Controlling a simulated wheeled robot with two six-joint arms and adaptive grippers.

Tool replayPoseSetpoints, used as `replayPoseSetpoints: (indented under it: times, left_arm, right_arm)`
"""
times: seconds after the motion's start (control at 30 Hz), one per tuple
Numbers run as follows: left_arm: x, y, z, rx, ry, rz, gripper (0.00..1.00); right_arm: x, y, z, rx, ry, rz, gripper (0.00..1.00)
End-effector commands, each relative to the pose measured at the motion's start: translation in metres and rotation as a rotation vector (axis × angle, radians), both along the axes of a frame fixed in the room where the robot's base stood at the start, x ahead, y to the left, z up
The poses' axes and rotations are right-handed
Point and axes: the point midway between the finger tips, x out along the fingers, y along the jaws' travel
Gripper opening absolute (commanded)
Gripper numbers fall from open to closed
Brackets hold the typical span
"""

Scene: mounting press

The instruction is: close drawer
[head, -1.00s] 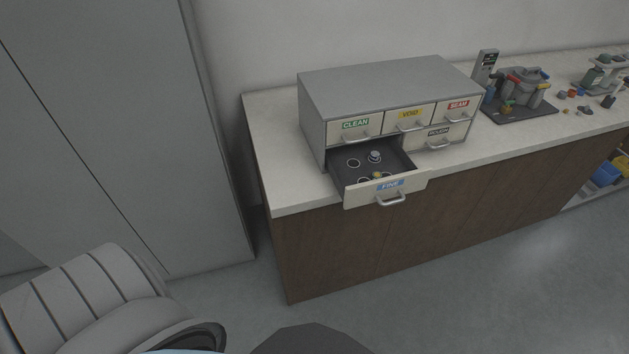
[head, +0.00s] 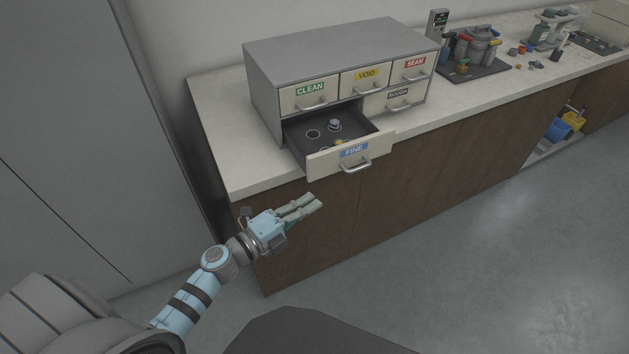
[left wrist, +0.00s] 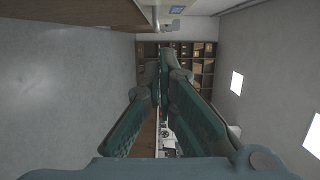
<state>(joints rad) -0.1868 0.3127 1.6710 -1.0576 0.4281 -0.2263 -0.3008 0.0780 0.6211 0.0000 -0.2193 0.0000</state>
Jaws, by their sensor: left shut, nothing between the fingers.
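The drawer labelled FINE (head: 322,165) is pulled out of the grey cabinet (head: 335,48) on the counter, and its front overhangs the counter's front edge. It has a silver bar handle (head: 356,168). Inside are dark round wells, a silver round piece (head: 334,125) and a small yellowish piece near the front. My left gripper (head: 318,203) is shut and empty, below and a little left of the drawer front, apart from it. In the left wrist view its green fingers (left wrist: 165,85) converge. My right gripper is not in view.
The other drawers, CLEAN, VOID, SEAM and ROUGH, are shut. A dark tray (head: 475,70) with a press-like device and bottles stands right of the cabinet. The wooden counter front (head: 400,200) lies close beside my left gripper. The floor in front is clear.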

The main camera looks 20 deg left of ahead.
Motion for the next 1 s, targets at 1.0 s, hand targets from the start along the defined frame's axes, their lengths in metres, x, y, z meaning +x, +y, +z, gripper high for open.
replayPoseSetpoints:
  times: [1.0]
  left_arm:
    - [0.069,0.016,-0.002,0.000,0.001,0.002,0.00]
  right_arm:
    - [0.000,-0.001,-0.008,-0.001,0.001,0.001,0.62]
